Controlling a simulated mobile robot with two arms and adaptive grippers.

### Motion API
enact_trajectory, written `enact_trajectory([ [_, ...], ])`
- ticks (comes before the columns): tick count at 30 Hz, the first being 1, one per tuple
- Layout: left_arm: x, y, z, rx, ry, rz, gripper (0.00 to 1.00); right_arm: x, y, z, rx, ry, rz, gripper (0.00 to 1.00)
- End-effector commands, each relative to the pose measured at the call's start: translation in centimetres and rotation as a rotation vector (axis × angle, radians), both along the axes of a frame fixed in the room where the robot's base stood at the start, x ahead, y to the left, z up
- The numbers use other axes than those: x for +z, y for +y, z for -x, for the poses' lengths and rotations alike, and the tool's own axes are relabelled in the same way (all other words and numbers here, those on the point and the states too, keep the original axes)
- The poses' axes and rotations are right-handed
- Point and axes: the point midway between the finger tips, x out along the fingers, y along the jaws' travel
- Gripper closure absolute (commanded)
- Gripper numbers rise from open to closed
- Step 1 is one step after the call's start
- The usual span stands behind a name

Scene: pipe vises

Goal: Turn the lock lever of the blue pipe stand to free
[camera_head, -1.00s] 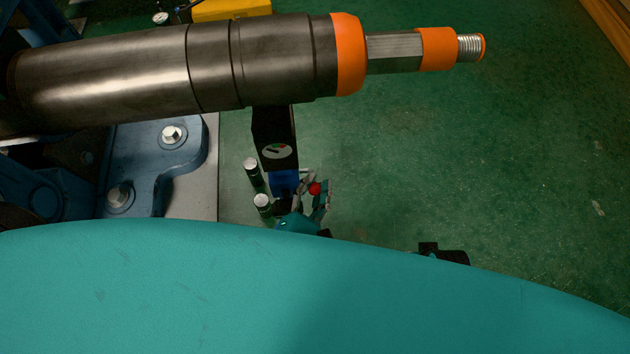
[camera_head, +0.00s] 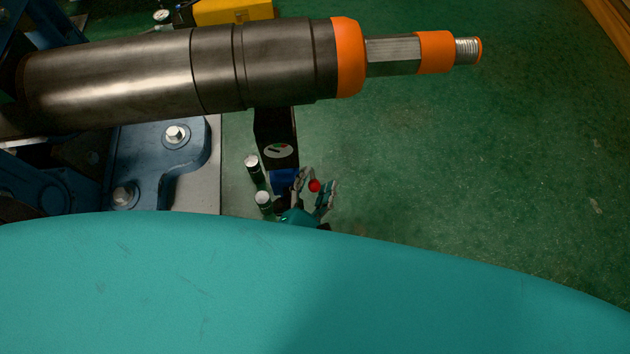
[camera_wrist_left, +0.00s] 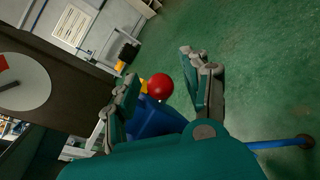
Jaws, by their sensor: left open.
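The blue pipe stand shows as a blue part (camera_head: 284,181) below a dark post (camera_head: 275,128) with a round dial (camera_head: 278,151); the blue part also shows in the left wrist view (camera_wrist_left: 155,118). A red ball knob (camera_head: 314,186), apparently the lever's end, is beside it, and it shows larger in the left wrist view (camera_wrist_left: 160,87). My left gripper (camera_head: 316,178) is open, with its fingers on either side of the knob. I cannot tell whether either finger touches it. The lever's shaft is mostly hidden. My right gripper is not in view.
A thick metal pipe (camera_head: 130,70) with orange rings crosses above the stand. Two dark cylinders with pale tops (camera_head: 252,166) stand left of the gripper. A blue bolted bracket (camera_head: 150,150) is further left. Green floor (camera_head: 480,170) to the right is clear.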

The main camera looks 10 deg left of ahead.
Motion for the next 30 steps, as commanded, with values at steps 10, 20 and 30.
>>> enact_trajectory([
  [10,0.3,0.3,2.6,-0.003,0.004,-0.002,0.53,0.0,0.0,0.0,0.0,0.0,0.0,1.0],
  [20,1.5,1.2,9.3,-0.004,0.004,-0.001,0.53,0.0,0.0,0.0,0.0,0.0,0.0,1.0],
  [30,2.0,1.5,11.8,-0.001,0.001,0.0,0.53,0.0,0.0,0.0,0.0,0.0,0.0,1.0],
])
